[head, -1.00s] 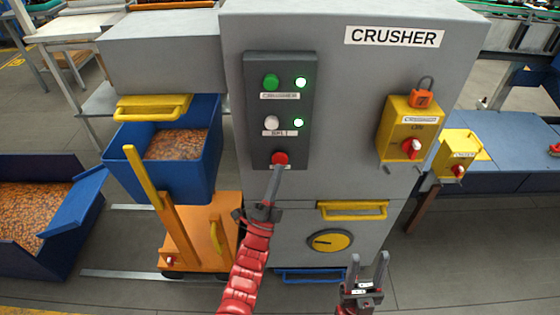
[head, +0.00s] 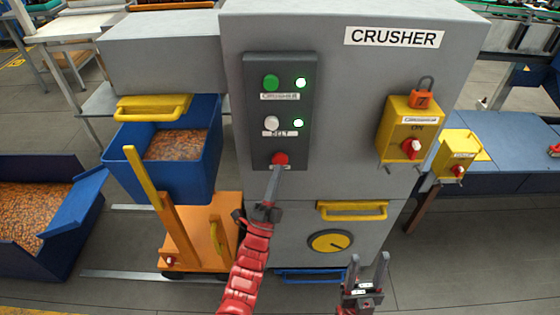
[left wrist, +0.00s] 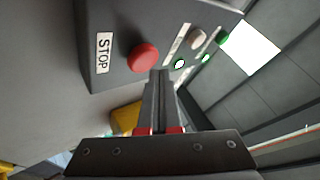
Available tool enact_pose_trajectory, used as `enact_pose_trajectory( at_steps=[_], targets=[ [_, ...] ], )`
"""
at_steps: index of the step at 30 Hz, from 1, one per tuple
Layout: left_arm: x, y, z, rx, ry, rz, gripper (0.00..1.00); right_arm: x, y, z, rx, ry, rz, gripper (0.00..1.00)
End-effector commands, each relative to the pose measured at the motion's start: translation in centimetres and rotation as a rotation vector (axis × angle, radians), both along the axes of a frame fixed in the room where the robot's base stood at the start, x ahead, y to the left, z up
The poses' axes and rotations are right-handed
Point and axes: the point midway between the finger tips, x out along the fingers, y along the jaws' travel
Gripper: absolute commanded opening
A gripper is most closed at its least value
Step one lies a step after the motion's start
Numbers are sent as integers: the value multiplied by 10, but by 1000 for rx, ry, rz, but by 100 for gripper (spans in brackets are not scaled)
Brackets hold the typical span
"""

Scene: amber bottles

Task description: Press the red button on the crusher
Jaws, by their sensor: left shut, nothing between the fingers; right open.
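The crusher (head: 350,120) is a large grey cabinet with a dark button panel (head: 309,140) on its front. The red button (head: 280,158) is the lowest on the panel, below a white and a green button. In the left wrist view the red button (left wrist: 143,57) is beside a STOP label. My left gripper (head: 281,168) is shut and empty, its tips right at the lower edge of the red button; in the left wrist view the tips (left wrist: 161,72) appear just beside it. I cannot tell whether they touch. My right gripper (head: 369,262) is open and empty, low in front of the cabinet.
Two green lamps (head: 301,83) on the panel are lit. A yellow switch box (head: 408,125) with an orange padlock (head: 424,92) sticks out at the right. A yellow handle (head: 352,210) is below. A blue bin (head: 205,165) on an orange cart (head: 200,235) stands left.

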Motion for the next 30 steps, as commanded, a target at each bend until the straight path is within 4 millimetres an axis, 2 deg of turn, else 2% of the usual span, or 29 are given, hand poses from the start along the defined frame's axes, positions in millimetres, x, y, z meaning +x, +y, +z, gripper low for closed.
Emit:
enact_pose_trajectory(
  at_steps=[15, 24, 30],
  targets=[
    [0, 0, 0, 0, 0, 0, 0, 0, 0, -1, 0, 0, 0, 50],
    [7, 0, -2, 0, 0, 0, 0, 0, 0, -12, 0, 0, 0, 50],
    [9, 0, 0, -1, 2, 0, 0, 0, 0, -12, 0, 0, 0, 50]
  ],
)
